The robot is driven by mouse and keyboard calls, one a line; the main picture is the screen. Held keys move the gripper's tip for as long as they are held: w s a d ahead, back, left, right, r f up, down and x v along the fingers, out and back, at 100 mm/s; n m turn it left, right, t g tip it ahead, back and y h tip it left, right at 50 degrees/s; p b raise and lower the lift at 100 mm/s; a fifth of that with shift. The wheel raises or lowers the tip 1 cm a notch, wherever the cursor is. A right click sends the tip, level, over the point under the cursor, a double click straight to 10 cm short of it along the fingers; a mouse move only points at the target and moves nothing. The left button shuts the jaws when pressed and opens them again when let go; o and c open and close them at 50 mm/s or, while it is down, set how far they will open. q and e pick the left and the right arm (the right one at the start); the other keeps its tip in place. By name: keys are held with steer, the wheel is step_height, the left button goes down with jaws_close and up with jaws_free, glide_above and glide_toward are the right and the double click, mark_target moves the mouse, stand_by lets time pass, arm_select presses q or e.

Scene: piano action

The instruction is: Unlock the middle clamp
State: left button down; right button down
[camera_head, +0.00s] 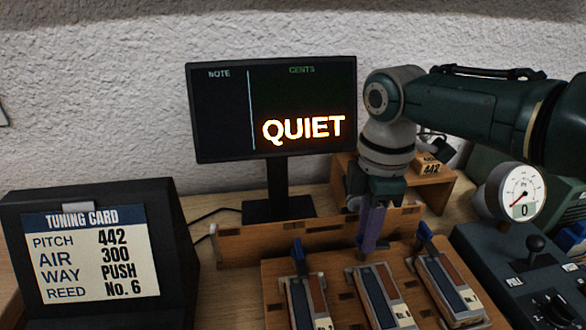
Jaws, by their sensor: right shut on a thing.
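Three clamps with metal-edged reed plates sit side by side on a wooden block at the lower centre right. The middle clamp (380,292) lies below my right gripper (367,232). My right gripper points down and is shut at the middle clamp's far end, where its lever would be; the fingers hide the lever, so its angle cannot be told. The left clamp (304,295) and the right clamp (443,282) each show a blue lever standing up at the far end. My left gripper is not in view.
A monitor (220,115) reading QUIET stands behind. A tuning card (95,255) stands at left. A dial gauge (515,192) reading 0 and a dark control box (500,265) with knobs are at right. A wooden rail (240,248) runs behind the clamps.

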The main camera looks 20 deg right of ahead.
steer(key=shift+n, duration=0.6)
steer(key=c, duration=0.7)
jaws_free()
steer(key=shift+o, duration=0.2)
step_height(320, 180, up, 10)
steer(key=p, duration=0.2)
